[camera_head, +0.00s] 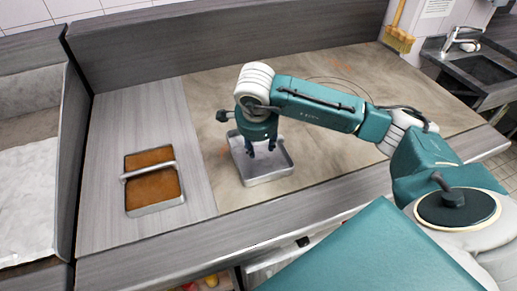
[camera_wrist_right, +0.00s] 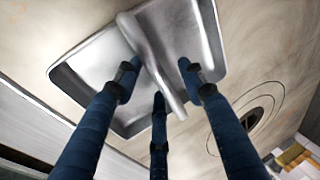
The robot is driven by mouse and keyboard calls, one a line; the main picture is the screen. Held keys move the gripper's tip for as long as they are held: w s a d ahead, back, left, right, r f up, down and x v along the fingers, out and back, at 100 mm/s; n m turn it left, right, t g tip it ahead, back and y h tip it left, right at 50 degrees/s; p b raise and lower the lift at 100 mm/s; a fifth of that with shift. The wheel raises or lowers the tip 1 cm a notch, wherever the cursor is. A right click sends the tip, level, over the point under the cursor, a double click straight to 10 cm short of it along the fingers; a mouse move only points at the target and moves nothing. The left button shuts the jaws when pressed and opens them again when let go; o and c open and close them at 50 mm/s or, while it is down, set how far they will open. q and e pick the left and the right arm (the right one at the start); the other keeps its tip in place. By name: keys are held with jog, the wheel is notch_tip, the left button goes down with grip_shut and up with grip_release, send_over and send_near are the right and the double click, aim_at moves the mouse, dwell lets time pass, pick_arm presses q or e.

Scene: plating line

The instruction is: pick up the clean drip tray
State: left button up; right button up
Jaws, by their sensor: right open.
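The clean drip tray (camera_head: 281,172) is an empty silver metal tray on the beige worktop, right of centre on the counter. In the right wrist view the tray (camera_wrist_right: 88,74) fills the upper middle, with a bar handle (camera_wrist_right: 150,55) across it. My right gripper (camera_head: 263,148) hangs over the tray, pointing down. Its blue fingers (camera_wrist_right: 158,80) are open, spread on both sides of the handle. I cannot tell whether any finger touches the handle or the tray. The gripper hides part of the tray and its handle in the head view. My left gripper is not in view.
A second metal tray (camera_head: 155,210) with brown contents and a bar handle sits on the grey board to the left. A raised grey back panel (camera_head: 200,45) runs behind the counter. A sink (camera_head: 487,68) is at the far right. The worktop around the clean tray is free.

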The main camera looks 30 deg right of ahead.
grip_shut()
dwell(0.4)
